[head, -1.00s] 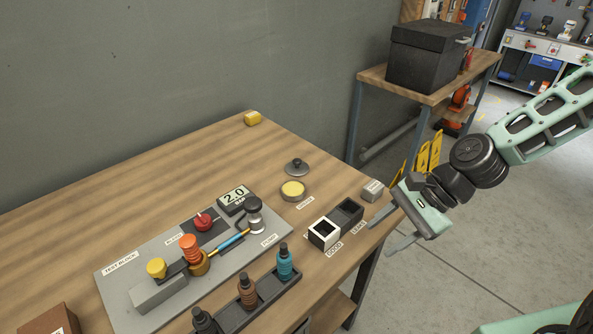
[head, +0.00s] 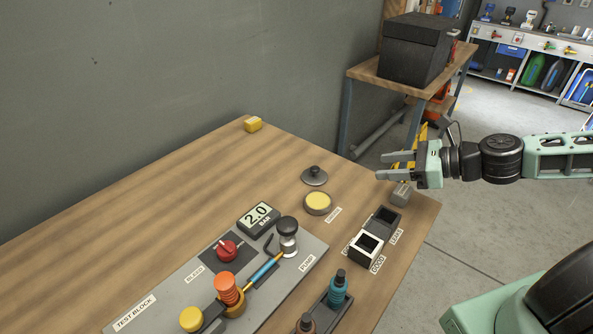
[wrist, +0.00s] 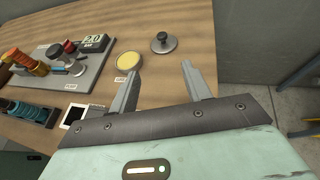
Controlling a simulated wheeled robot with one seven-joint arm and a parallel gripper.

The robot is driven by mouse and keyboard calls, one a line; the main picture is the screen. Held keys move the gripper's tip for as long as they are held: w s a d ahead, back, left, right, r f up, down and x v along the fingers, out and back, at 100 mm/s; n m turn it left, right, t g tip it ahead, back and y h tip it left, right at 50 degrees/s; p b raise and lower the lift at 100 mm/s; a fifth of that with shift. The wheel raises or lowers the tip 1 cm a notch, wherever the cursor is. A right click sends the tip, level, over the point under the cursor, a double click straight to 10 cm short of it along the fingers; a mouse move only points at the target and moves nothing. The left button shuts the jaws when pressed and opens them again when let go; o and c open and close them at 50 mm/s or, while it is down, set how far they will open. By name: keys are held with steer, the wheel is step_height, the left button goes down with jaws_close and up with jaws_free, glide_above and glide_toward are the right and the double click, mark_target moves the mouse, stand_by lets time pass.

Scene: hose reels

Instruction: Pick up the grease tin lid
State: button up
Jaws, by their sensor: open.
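The grease tin lid (head: 314,176) is a dark grey disc with a round knob, lying on the wooden table behind the open grease tin (head: 318,203), which shows yellow grease. In the wrist view the lid (wrist: 163,43) lies beyond my fingertips, and the tin (wrist: 130,62) is to its left. My gripper (head: 380,166) is open and empty, right of the lid and apart from it, near the table's right edge. Its two fingers (wrist: 160,70) spread in the wrist view with bare table between them.
Two small bins, one white-rimmed (head: 366,246) and one dark (head: 385,220), stand near the right edge, with a grey block (head: 401,194) behind them. The test block (head: 190,290) and a gauge (head: 259,218) lie at the front left. A yellow block (head: 252,124) sits at the far corner.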

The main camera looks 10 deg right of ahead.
steer(key=p, duration=0.1)
glide_toward(319, 169)
steer(key=x, duration=0.3)
steer(key=shift+w+a, duration=0.1)
steer(key=shift+a, duration=0.15)
steer(key=shift+p+x, duration=1)
steer(key=shift+x, duration=2)
steer(key=shift+w+d+f, duration=0.1)
jaws_close()
